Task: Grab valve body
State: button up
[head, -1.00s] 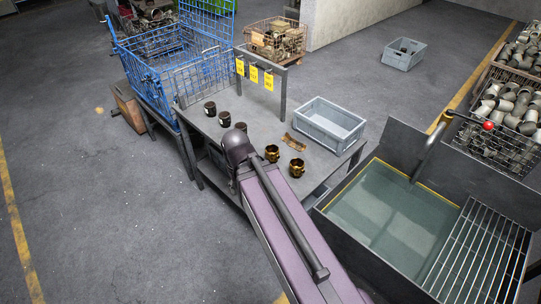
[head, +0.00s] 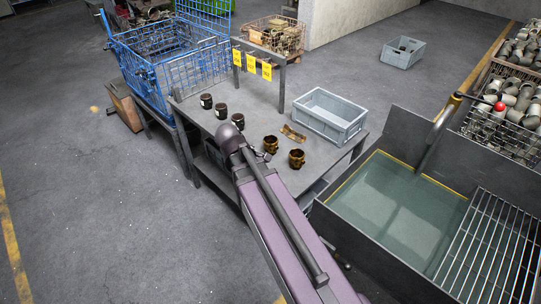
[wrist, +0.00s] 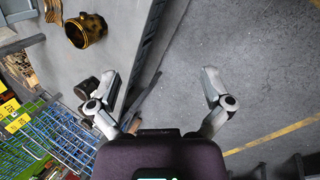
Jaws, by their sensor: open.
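Two brown-gold valve bodies stand on the grey table, a nearer one (head: 297,158) and a farther one (head: 270,145). Three dark bodies (head: 221,111) stand in a row farther back; which one is meant, I cannot tell.
A grey crate (head: 329,115) stands on the table's right, with a brown curved piece (head: 293,132) near it. A rack with yellow tags (head: 251,64) stands at the back. A blue wire cage (head: 170,62) is behind left, a water tank (head: 395,205) at right.

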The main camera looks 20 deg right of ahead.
jog(key=w+d+f+n+t+h+b, duration=0.2)
jog(key=w+d+f+n+h+b, duration=0.15)
jog(key=w+n+b, duration=0.3)
jog(key=n+t+h+b, duration=0.2)
jog(key=n+h+b, duration=0.15)
jog(key=n, duration=0.55)
send_near(266, 141)
jog(key=shift+y, duration=0.5)
jog(key=shift+s+a+r+b, duration=0.1)
jog(key=shift+s+r+b, duration=0.3)
jog(key=shift+s+r, duration=1.4)
jog(key=shift+w, duration=0.15)
jog(key=b+x, duration=0.3)
jog(key=x, duration=0.4)
jog(key=shift+b, duration=0.35)
jog(key=shift+x, duration=0.75)
jog(key=shift+r, duration=0.1)
